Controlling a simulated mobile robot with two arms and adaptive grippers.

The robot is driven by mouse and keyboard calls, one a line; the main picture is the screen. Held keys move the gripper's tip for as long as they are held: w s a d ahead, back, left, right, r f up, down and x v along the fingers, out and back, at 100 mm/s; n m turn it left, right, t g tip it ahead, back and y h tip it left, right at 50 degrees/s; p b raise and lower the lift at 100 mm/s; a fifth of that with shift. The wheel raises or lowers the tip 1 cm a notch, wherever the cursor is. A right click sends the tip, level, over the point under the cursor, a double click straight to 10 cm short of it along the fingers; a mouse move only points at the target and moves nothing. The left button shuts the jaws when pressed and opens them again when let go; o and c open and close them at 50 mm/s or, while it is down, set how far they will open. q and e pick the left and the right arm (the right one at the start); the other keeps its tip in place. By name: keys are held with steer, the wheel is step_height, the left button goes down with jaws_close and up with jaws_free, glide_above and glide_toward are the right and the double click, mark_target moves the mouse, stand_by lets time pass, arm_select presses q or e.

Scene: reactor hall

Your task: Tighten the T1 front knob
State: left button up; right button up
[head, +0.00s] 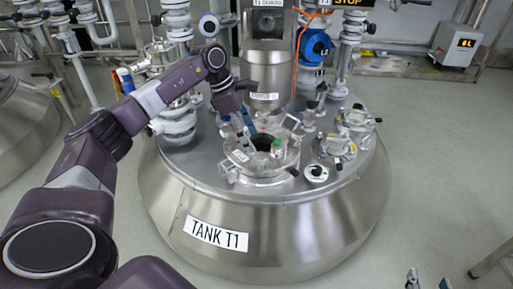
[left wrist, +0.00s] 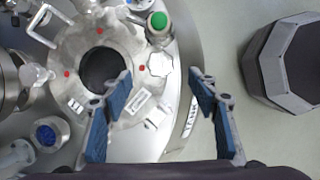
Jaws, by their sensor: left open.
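Tank T1 (head: 300,235) is a broad steel vessel with a "TANK T1" label on its front. A round port with a dark opening (left wrist: 105,70) sits on its lid. In the left wrist view, a pale, roughly hexagonal knob-like piece (left wrist: 160,64) lies at the port's rim; I cannot tell whether it is the front knob. My left gripper (head: 247,138) is over the port area, open and empty. In the left wrist view its blue-padded fingers (left wrist: 160,78) stand apart, with the pale piece between their tips. My right gripper (head: 428,278) shows only its separated tips at the bottom edge.
A green-topped item (head: 277,147) stands beside the opening and also shows in the left wrist view (left wrist: 157,21). Grey floor (head: 440,170) to the right is clear.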

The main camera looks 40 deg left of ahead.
arm_select(q)
steer(key=v, duration=0.5)
stand_by(0.4)
